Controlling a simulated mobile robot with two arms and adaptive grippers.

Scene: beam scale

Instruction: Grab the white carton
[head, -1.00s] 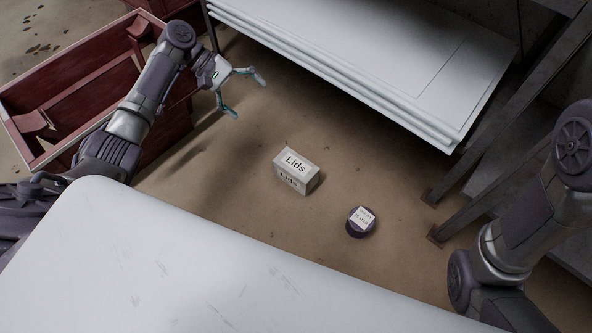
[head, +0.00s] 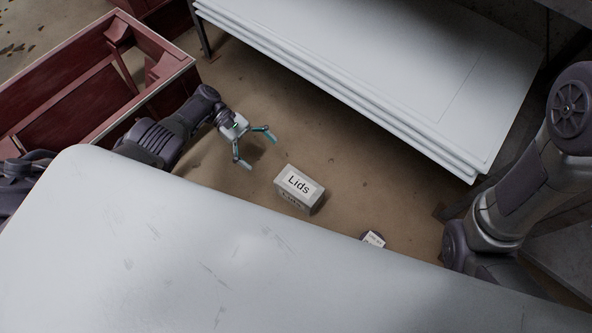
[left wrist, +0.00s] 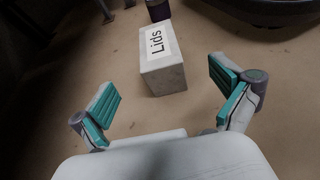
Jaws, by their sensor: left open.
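The white carton (head: 299,187), labelled "Lids", sits on the brown floor in the middle of the head view. In the left wrist view the carton (left wrist: 164,72) stands just beyond and between my open fingers. My left gripper (head: 257,149) is open and empty, up and left of the carton in the head view, its teal fingers pointing toward it. The gripper also shows in the left wrist view (left wrist: 166,97), with a gap between the fingers and the carton. My right arm shows at the right, but its gripper is out of view.
A dark round container with a white label (head: 373,239) stands right of the carton, partly hidden by my white body. A red crate (head: 150,92) is at the left. A stack of white panels (head: 400,60) lies at the upper right.

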